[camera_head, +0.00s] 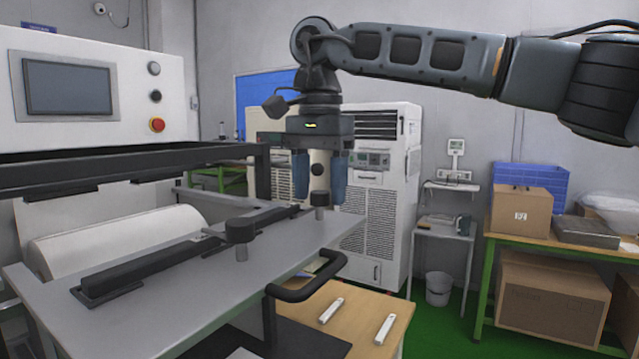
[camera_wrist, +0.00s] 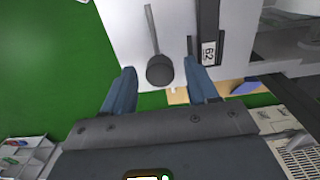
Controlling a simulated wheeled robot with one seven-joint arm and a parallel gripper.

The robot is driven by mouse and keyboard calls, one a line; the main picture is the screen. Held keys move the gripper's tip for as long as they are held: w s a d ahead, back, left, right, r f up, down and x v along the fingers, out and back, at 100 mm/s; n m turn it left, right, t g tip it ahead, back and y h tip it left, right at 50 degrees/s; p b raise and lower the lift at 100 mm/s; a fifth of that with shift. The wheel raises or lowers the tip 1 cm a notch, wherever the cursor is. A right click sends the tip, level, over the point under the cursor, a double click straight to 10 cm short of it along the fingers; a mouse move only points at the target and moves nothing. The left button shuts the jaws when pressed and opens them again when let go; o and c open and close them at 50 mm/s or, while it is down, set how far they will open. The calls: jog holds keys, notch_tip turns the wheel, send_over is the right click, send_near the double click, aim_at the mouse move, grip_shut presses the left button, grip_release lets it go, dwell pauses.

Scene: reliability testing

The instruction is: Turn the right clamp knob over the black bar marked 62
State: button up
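The right clamp knob, a round black knob (camera_head: 320,199) on a short grey post, stands at the far right end of the grey table plate. It also shows in the wrist view (camera_wrist: 160,70), with a thin dark lever reaching away from it. My gripper (camera_head: 320,204) points down above it, and in the wrist view my gripper (camera_wrist: 160,68) is open. The knob lies between the two blue fingertips with a gap on each side; I see no contact. The black bar marked 62 (camera_wrist: 208,25) lies just right of the right finger, its white label readable.
A second black knob (camera_head: 240,231) stands nearer on the grey plate (camera_head: 190,290), beside a long black bar (camera_head: 150,258). A black frame rail (camera_head: 130,160) crosses above the plate at left. A curved black handle (camera_head: 310,285) sticks out at the plate's front edge.

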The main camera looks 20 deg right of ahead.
jog(key=c, duration=1)
jog(key=shift+m, duration=0.3)
jog(key=m+p, duration=0.1)
jog(key=m, duration=0.2)
jog(key=shift+r+m, duration=0.1)
jog(key=shift+m, duration=0.3)
jog(key=m, duration=0.9)
jog(key=shift+m, duration=2.2)
